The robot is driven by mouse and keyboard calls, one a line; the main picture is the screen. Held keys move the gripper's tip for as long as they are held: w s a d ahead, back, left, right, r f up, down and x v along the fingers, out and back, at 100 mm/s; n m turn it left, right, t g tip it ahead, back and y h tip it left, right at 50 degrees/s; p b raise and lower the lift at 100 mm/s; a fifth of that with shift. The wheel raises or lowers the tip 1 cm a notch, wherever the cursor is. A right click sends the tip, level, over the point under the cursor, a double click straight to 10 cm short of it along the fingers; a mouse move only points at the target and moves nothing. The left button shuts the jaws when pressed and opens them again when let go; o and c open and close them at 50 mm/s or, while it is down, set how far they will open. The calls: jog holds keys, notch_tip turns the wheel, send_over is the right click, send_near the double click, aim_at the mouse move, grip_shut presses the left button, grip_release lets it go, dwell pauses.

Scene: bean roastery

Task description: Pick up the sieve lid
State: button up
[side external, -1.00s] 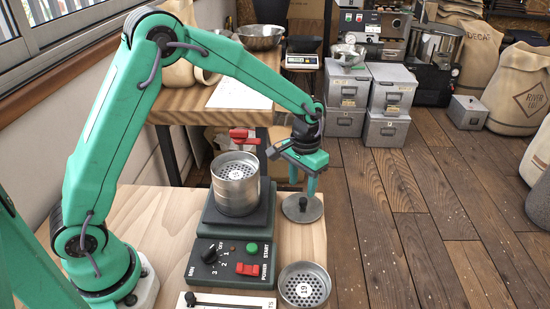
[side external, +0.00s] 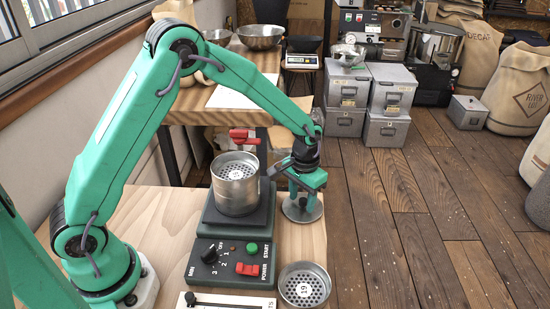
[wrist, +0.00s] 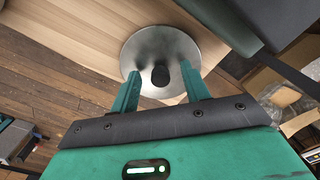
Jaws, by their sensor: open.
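The sieve lid (side external: 301,212) is a round grey metal disc lying flat at the right edge of the wooden table. In the wrist view the lid (wrist: 151,45) shows a dark knob (wrist: 160,76) at its middle. My gripper (side external: 303,199) is right above the lid, pointing down. In the wrist view my gripper (wrist: 160,82) is open, with one green finger on each side of the knob and a gap to it on both sides. I cannot tell how far down the knob the fingertips reach.
A stack of metal sieves (side external: 236,186) stands on a dark shaker base (side external: 222,219) with knobs and buttons, just left of my gripper. A perforated sieve (side external: 304,288) sits at the table's front right. The table (side external: 150,208) is bare at left.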

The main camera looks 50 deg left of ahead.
aim_at(302, 210)
grip_shut()
jog(key=shift+r, duration=0.2)
dwell(0.3)
jog(key=shift+r, duration=0.6)
jog(key=r, duration=0.3)
jog(key=shift+s+d+r, duration=0.15)
jog(key=shift+s+d, duration=0.1)
jog(key=shift+d, duration=0.15)
jog(key=s+d+r, duration=0.6)
jog(key=s+d, duration=0.1)
jog(key=d, duration=0.1)
jog(key=shift+d+r, duration=0.1)
jog(key=shift+r, duration=0.1)
